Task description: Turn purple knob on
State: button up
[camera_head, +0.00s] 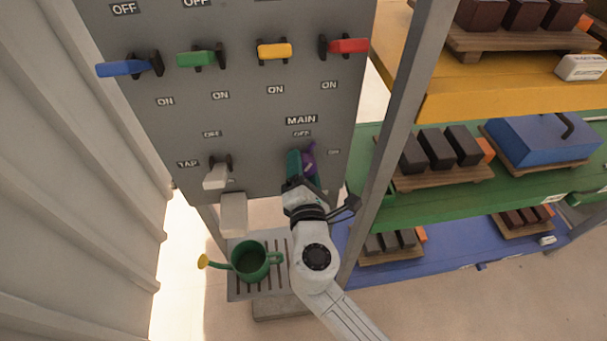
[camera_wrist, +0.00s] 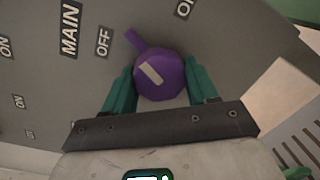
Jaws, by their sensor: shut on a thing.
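The purple knob (camera_head: 309,160) is on the grey panel (camera_head: 250,120), under the MAIN label at the panel's lower right. In the wrist view the purple knob (camera_wrist: 160,78) has a pale marker stripe and a lever part pointing to the upper left, towards the OFF label. My gripper (camera_head: 299,165) is at the knob, and its green fingers (camera_wrist: 160,90) lie on either side of the knob's body, shut on it. In the head view the fingers hide part of the knob.
Blue (camera_head: 122,68), green (camera_head: 195,58), yellow (camera_head: 274,51) and red (camera_head: 348,46) levers sit higher on the panel. A white tap handle (camera_head: 216,177) is left of my gripper. A green watering can (camera_head: 250,262) stands below. Shelves with blocks stand right, behind a grey post (camera_head: 404,120).

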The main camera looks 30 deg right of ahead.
jog(key=m+b, duration=0.4)
jog(key=m, duration=0.2)
jog(key=shift+y, duration=0.4)
jog(key=m+b, duration=0.4)
jog(key=m, duration=0.1)
jog(key=shift+r, duration=0.1)
jog(key=shift+m+y, duration=0.3)
jog(key=shift+m, duration=0.1)
jog(key=o, duration=1)
jog(key=shift+o, duration=0.2)
jog(key=b+v, duration=0.1)
jog(key=v, duration=0.9)
jog(key=shift+s, duration=0.4)
jog(key=shift+a+r, duration=0.1)
